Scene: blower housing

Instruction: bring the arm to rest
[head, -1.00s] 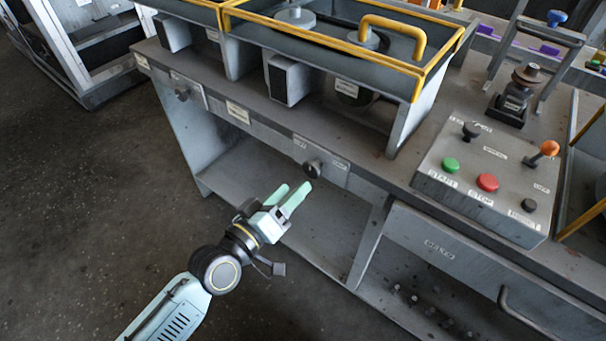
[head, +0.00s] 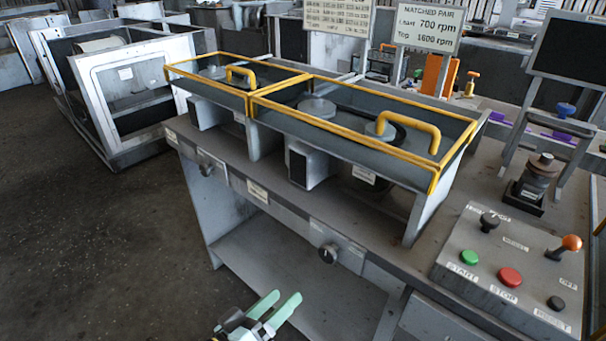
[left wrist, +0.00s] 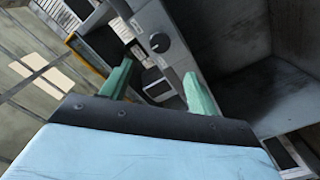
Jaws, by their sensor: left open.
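My left gripper (head: 279,308) is at the bottom middle of the head view, in front of the bench and below a black knob (head: 328,253) on the bench's front edge. Its two green fingers are apart with nothing between them. In the left wrist view the fingers (left wrist: 158,88) also stand apart, and the black knob (left wrist: 159,43) shows beyond them, clear of the fingertips. Most of my left arm is below the head view's lower edge. My right gripper is not in view.
The bench carries yellow-framed housings (head: 252,95) with yellow handles. A control box (head: 510,270) with green, red and black buttons and an orange-tipped lever sits at right. A sign (head: 430,27) reads "MATCHED PAIR". The floor (head: 90,240) at left is clear.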

